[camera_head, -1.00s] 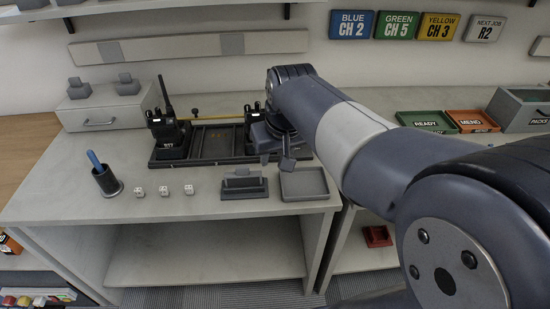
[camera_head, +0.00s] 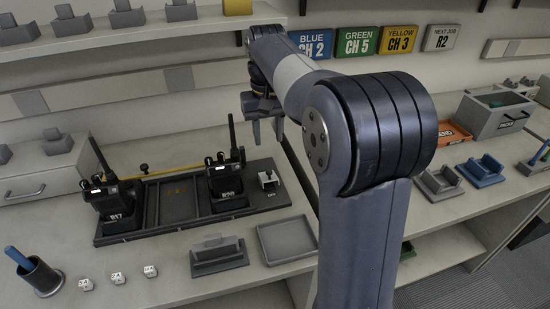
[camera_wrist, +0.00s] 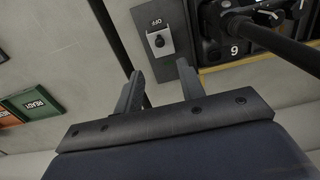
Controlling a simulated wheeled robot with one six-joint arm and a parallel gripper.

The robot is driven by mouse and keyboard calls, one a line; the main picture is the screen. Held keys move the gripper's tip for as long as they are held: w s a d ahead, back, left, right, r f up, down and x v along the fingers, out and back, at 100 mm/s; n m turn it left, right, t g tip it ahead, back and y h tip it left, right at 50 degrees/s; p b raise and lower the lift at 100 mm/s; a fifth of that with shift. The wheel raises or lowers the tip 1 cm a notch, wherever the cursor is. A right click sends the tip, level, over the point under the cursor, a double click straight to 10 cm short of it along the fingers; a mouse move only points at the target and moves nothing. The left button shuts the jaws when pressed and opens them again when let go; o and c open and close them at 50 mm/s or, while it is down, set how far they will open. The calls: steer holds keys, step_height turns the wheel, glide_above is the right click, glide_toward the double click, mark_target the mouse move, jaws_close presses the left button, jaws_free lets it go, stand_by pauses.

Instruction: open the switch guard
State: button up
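The switch guard (camera_head: 268,179) is a small pale metal piece at the right end of the dark charger tray (camera_head: 120,237), beside the right-hand radio. In the wrist view the guard (camera_wrist: 159,42) has a dark round knob in it and an OFF label next to it. I cannot tell for sure whether the guard is up or down. My gripper (camera_head: 266,133) hangs above and behind the switch in the head view, touching nothing. In the wrist view its two fingers (camera_wrist: 160,90) are apart and empty, with the guard beyond the gap between their tips.
A shallow grey tray (camera_head: 262,245) and a grey cradle (camera_head: 219,262) lie in front. Coloured channel signs (camera_head: 357,40) hang on the wall.

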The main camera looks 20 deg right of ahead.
mark_target(269, 171)
step_height(269, 171, down, 10)
steer(key=shift+s+f+b, duration=0.1)
steer(key=shift+f+b, duration=0.15)
steer(key=shift+b, duration=0.7)
steer(key=shift+c, duration=0.6)
jaws_close()
